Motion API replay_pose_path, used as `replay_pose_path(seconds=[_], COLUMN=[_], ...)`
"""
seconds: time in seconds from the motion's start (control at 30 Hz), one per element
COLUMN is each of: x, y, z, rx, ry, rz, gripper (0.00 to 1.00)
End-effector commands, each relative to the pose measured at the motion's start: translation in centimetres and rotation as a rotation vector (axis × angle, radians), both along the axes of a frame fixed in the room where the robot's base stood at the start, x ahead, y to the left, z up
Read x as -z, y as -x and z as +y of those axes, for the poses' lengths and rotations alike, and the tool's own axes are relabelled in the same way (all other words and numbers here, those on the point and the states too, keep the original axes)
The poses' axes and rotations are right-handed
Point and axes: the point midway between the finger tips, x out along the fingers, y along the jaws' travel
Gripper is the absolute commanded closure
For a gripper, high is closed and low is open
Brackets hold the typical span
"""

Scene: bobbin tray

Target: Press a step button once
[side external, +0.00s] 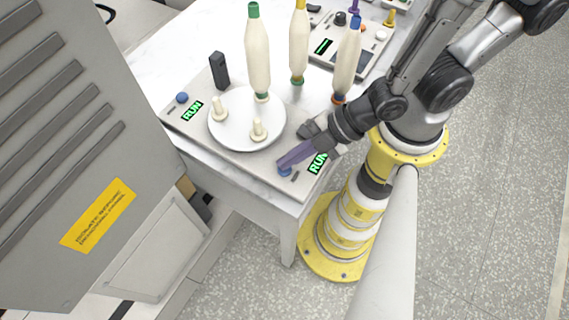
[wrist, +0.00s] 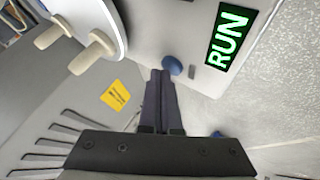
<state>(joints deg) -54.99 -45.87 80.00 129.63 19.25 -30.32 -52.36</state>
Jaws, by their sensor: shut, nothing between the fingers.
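A blue step button (side external: 284,171) sits at the front corner of the grey panel, near a green RUN display (side external: 318,162). It also shows in the wrist view (wrist: 172,65), below the RUN display (wrist: 228,36). A second blue button (side external: 182,97) is at the panel's left end, next to another RUN display (side external: 192,110). My gripper (side external: 283,163) is shut and empty, its fingertips right at the front button. In the wrist view the tips (wrist: 162,74) are just left of the button. I cannot tell whether they touch or press it.
A white round plate (side external: 240,140) carries two bare pegs and a green-tipped bobbin (side external: 258,50). Yellow-tipped (side external: 299,40) and blue-tipped (side external: 347,60) bobbins stand behind. A dark post (side external: 219,70) rises at the panel's back left. A grey cabinet (side external: 60,130) stands at left.

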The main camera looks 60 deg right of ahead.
Motion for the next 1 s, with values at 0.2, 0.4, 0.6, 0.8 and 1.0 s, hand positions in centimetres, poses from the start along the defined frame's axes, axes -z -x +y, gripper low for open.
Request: replay_pose_path(seconds=[0.2, 0.4, 0.6, 0.8, 1.0], x=[0.1, -0.4, -1.4, -1.6, -1.6], y=[0.0, 0.1, 0.1, 0.1, 0.1], z=[-0.1, -0.1, -0.1, -0.1, -0.1], rx=[0.000, 0.000, 0.001, 0.001, 0.001], ry=[0.002, 0.003, 0.003, 0.003, 0.002], rz=[0.002, 0.002, 0.002, 0.002, 0.001], gripper=[1.00, 1.00, 1.00, 1.00, 1.00])
